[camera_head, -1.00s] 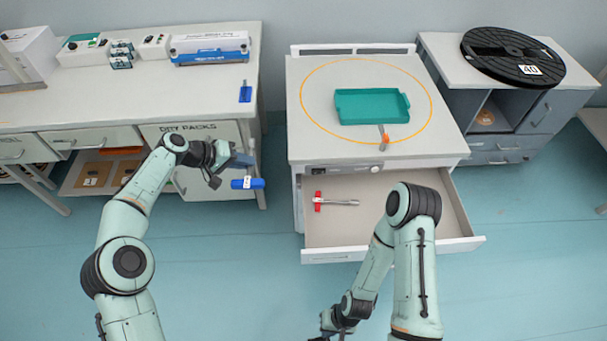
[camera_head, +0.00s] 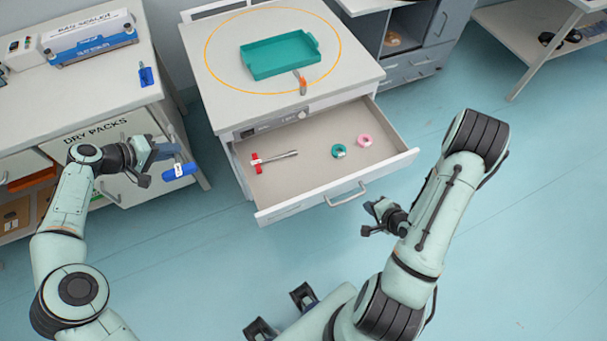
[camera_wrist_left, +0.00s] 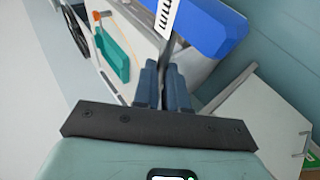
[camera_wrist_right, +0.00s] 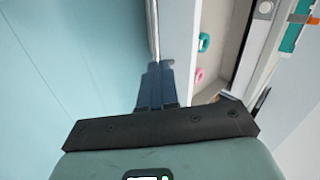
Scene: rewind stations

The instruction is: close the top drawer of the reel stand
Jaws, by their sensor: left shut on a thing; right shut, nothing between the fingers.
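The white cabinet (camera_head: 215,90) has its top drawer (camera_head: 285,178) pulled open, with a handle (camera_head: 348,195) on the front. A red-headed tool (camera_head: 272,159), a green ring (camera_head: 338,151) and a pink ring (camera_head: 364,140) lie inside. My right gripper (camera_head: 371,218) is shut and empty, just outside the drawer front, to the right of the handle. The right wrist view shows its closed fingers close to the drawer's edge; contact is unclear. My left gripper (camera_head: 152,160) is shut on a blue-handled tool (camera_head: 180,171), left of the drawer.
A teal tray (camera_head: 280,55) and an orange-tipped item (camera_head: 301,85) are on the cabinet top. A workbench (camera_head: 60,105) with a blue sealer (camera_head: 93,48) stands left. Grey drawers (camera_head: 415,68) are behind on the right. The floor in front of the drawer is clear.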

